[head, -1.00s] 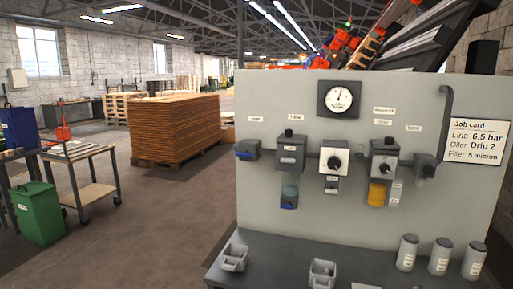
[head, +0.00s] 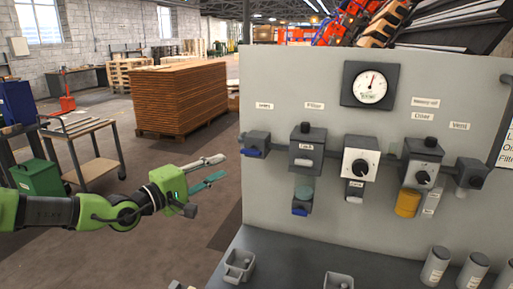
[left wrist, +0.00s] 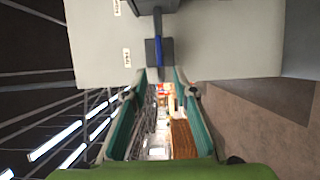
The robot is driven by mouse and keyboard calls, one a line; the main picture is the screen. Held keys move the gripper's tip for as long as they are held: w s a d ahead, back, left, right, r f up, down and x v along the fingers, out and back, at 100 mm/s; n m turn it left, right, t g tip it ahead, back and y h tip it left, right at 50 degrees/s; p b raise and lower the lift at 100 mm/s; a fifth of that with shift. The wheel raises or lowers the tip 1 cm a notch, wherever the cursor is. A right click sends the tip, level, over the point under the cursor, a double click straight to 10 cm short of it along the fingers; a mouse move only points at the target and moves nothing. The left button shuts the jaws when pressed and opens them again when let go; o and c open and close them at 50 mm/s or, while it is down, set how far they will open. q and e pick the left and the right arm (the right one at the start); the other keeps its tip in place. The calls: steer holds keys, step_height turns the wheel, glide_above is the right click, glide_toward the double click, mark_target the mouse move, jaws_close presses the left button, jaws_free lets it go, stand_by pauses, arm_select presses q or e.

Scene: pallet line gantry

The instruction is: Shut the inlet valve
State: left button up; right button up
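The inlet valve (head: 256,140) is the dark block at the left end of the panel's row of units, under a small label. Its blue handle (head: 252,154) shows low on its front and looks roughly level. In the left wrist view, the picture is turned sideways; the blue handle (left wrist: 158,32) crosses the dark valve block just beyond the fingertips. My left gripper (head: 222,167) is open and empty, left of the valve and apart from it. Its teal fingers (left wrist: 160,72) stand either side of the valve in the left wrist view. My right gripper is not in view.
The grey panel (head: 310,73) carries a gauge (head: 370,86), a filter unit (head: 307,150), a regulator (head: 360,160) and an oiler (head: 420,165). Below, a shelf (head: 300,260) holds small holders and several canisters. Open floor, a trolley (head: 85,145) and stacked boards (head: 180,98) lie left.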

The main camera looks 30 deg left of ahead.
mark_target(248, 153)
arm_select(q)
steer(key=w+p, duration=0.2)
steer(key=w, duration=0.2)
steer(key=w+d+p, duration=0.1)
steer(key=w+p, duration=0.1)
steer(key=w, duration=0.2)
steer(key=w+d+p, duration=0.1)
steer(key=w+p, duration=0.1)
steer(key=w, duration=0.2)
steer(key=shift+r+p, duration=0.15)
steer(key=shift+p, duration=0.15)
steer(key=shift+w+d, duration=0.1)
steer(key=shift+w, duration=0.55)
jaws_close()
